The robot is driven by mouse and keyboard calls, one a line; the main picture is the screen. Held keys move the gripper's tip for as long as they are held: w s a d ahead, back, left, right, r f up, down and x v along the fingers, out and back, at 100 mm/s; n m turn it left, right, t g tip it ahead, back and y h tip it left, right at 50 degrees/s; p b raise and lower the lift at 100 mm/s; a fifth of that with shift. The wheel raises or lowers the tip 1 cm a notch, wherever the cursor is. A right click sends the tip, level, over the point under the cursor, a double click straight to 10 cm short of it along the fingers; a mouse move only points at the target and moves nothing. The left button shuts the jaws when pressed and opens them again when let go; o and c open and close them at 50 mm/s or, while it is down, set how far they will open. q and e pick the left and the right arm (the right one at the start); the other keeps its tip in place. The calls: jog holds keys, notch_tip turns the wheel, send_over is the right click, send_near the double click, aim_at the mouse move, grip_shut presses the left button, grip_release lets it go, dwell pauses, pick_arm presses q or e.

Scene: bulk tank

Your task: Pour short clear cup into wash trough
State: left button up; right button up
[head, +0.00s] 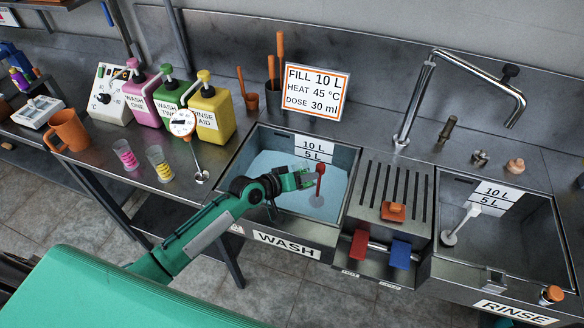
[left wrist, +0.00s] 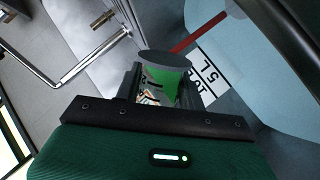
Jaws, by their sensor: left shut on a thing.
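My left gripper (head: 303,179) is over the wash trough (head: 350,190), above light blue water. It is shut on a short clear cup, which shows in the left wrist view (left wrist: 165,62) with a grey round end and green showing through its wall. In the head view the cup is small and partly hidden by the fingers, so its tilt is hard to tell. I see no stream leaving it. My right gripper is not in view.
A red-handled plug (head: 319,183) stands in the trough beside the gripper. A faucet (head: 410,100) rises behind. A ribbed drainboard (head: 385,190) separates the rinse trough (head: 525,245). Cups with pink (head: 125,155) and yellow (head: 160,164) contents stand on the left counter near several jugs.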

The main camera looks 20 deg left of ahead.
pick_arm(q)
jog(key=shift+f+n+b, duration=0.25)
jog(key=shift+n+b, duration=0.1)
jog(key=shift+n, duration=0.05)
dwell(0.4)
jog(key=shift+r+n+g+h, duration=0.4)
jog(key=shift+n+g, duration=0.1)
jog(key=shift+g, duration=0.1)
dwell(0.5)
jog(key=shift+f+n+g+h+b, duration=0.3)
jog(key=shift+f+n+h, duration=0.1)
jog(key=shift+n, duration=0.2)
dwell(0.7)
jog(key=shift+w+a+r+n+h, duration=0.3)
jog(key=shift+w+a+r+n, duration=0.1)
jog(key=shift+w+a+n, duration=0.2)
dwell(0.8)
jog(key=shift+w+r+n+g+h+p, duration=0.15)
jog(key=shift+r+n+g+h+p, duration=0.25)
jog(key=shift+n, duration=0.3)
dwell(0.9)
